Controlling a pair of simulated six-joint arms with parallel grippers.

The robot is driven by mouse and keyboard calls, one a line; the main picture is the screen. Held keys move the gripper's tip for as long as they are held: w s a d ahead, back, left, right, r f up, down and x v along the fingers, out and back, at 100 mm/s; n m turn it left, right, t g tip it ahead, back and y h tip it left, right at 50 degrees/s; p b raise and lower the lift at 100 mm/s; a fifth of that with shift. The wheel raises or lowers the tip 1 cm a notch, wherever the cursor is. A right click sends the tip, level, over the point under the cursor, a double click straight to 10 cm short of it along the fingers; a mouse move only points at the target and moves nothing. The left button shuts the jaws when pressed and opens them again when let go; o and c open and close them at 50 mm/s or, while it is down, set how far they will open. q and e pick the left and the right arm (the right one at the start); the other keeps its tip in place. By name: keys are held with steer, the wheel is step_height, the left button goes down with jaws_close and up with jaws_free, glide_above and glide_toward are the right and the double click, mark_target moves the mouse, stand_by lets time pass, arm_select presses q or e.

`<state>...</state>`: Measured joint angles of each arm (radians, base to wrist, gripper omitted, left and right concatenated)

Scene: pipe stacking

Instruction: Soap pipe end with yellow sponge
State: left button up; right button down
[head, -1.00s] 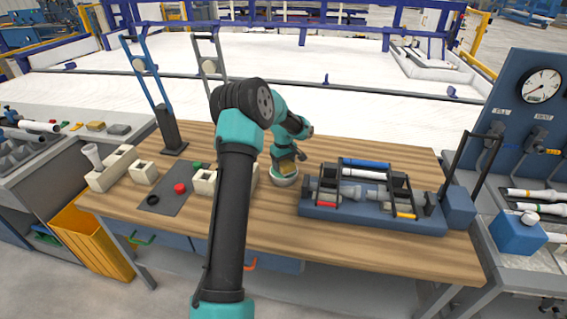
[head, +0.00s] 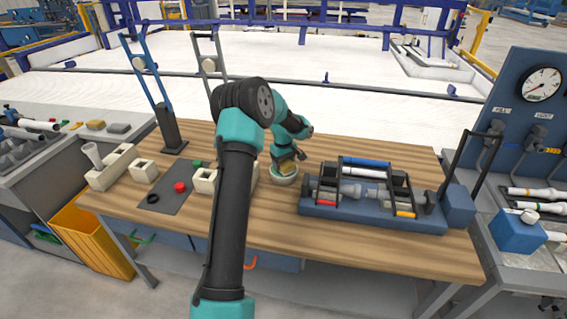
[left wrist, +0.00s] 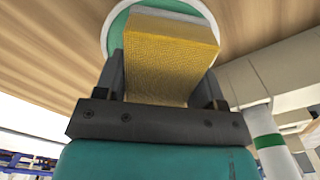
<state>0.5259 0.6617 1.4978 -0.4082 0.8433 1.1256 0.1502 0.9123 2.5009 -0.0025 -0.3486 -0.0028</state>
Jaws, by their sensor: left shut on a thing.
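My left gripper (head: 288,160) is over the middle of the table, shut on the yellow sponge (head: 286,168). In the left wrist view the yellow sponge (left wrist: 172,55) sits between the two fingers (left wrist: 165,85). Its far end is at a round white-rimmed bowl with green inside (left wrist: 118,28); whether it touches the bottom is hidden. In the head view the bowl (head: 284,180) stands directly under the sponge. Grey and white pipes (head: 362,173) lie in the blue fixture (head: 375,217) to the right. My right gripper is not in view.
Cream blocks (head: 205,181) stand left of the bowl, partly behind my arm. A dark mat (head: 165,205) holds a red cap (head: 180,187) and a black ring (head: 153,199). The table front (head: 290,225) is clear. A white pipe with a green band (left wrist: 268,142) is close at the right in the wrist view.

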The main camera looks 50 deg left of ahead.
arm_select(q)
steer(key=shift+f, duration=0.35)
stand_by(1.5)
steer(key=shift+r, duration=3.6)
